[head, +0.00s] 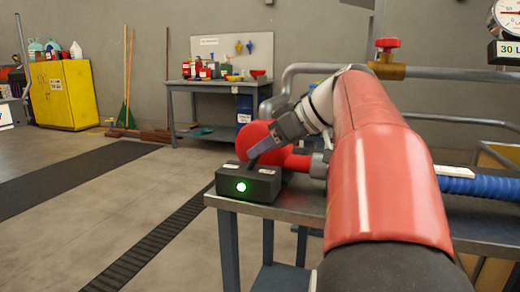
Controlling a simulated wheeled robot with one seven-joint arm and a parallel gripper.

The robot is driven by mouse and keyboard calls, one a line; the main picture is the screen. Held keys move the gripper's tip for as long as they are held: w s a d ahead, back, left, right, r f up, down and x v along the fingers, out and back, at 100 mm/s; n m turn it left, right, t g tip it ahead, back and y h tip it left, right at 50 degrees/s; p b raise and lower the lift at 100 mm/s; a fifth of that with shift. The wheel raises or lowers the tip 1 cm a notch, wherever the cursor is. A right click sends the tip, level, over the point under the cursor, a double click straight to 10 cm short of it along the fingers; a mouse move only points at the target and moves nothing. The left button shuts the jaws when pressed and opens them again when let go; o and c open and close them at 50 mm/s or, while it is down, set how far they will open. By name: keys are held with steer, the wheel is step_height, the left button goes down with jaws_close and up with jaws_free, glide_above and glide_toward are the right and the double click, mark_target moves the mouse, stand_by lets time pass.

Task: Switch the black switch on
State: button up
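The black switch (262,186) is a box on the near left corner of the metal table. A round green light glows on its front face, and pale labels sit on its top. A short dark lever on top is partly visible by the tip of my gripper (251,157). My gripper reaches down to the left from my red arm, its tip just above the box at the lever. Whether it touches the lever is unclear. Its fingers overlap in this view, so I cannot tell whether they are open or shut.
A red rounded pump part (254,135) stands just behind my gripper. Grey pipes, a red-handled brass valve (387,58), a gauge (508,17) and a blue hose (485,187) are at the right. A workbench (215,85) and yellow cabinet (62,94) stand at the back. The left floor is clear.

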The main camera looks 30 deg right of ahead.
steer(key=p+v, duration=0.1)
steer(key=v, duration=0.5)
stand_by(0.4)
steer(key=s+a+f+m+g+h+p, duration=0.1)
steer(key=s+a+f+h+p, duration=0.1)
steer(key=s+a+f, duration=0.2)
steer(key=s+a+f+m+g+h+p, duration=0.1)
steer(key=s+a+f+m+p, duration=0.1)
steer(key=a+f, duration=0.7)
steer(key=s+a+f+m+g+h+p, duration=0.1)
steer(key=s+a+f+m+h+p, duration=0.1)
steer(key=s+a+f, duration=0.3)
step_height(320, 180, down, 3)
steer(key=shift+s+a+f+h+p, duration=0.25)
steer(key=shift+a+p, duration=0.25)
steer(key=shift+a, duration=0.25)
